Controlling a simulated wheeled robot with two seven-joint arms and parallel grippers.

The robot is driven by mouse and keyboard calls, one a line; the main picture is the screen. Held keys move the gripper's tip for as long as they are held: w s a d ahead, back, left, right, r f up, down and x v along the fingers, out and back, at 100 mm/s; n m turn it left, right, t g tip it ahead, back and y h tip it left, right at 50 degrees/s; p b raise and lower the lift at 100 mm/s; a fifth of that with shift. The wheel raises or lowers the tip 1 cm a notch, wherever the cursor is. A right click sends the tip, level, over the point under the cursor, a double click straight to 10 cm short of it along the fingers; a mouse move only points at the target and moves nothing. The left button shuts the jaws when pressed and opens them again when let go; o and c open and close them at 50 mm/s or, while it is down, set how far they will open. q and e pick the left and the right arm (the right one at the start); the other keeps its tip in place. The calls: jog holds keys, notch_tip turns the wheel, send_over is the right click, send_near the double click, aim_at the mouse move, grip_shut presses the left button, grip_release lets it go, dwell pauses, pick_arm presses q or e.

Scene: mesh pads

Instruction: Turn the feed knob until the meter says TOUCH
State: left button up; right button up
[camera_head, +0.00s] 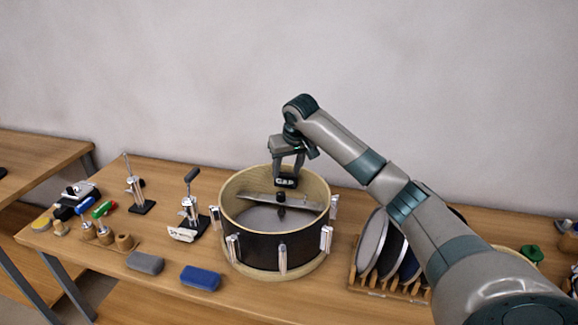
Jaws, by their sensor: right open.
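A small dark meter (285,182) stands above the middle of the open drum (282,258). Its light lettering seems to read GAP. A small black knob (281,197) shows just below it, on a grey crossbar (245,199) spanning the inside of the drum. My right gripper (288,170) comes down from above with its fingers open. The fingers are close around or just behind the meter; I cannot tell whether they touch it or the knob. My left gripper is not in view.
A rack with round discs (371,243) stands right of the drum, beneath my right arm. Two lever stands (190,210) (137,196) stand to the left. A blue block (201,278) and a grey block (145,263) lie at the front. Small tools crowd the left end.

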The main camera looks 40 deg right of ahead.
jog(key=shift+b+v, duration=0.35)
jog(key=shift+v, duration=1.7)
jog(key=shift+f, duration=0.1)
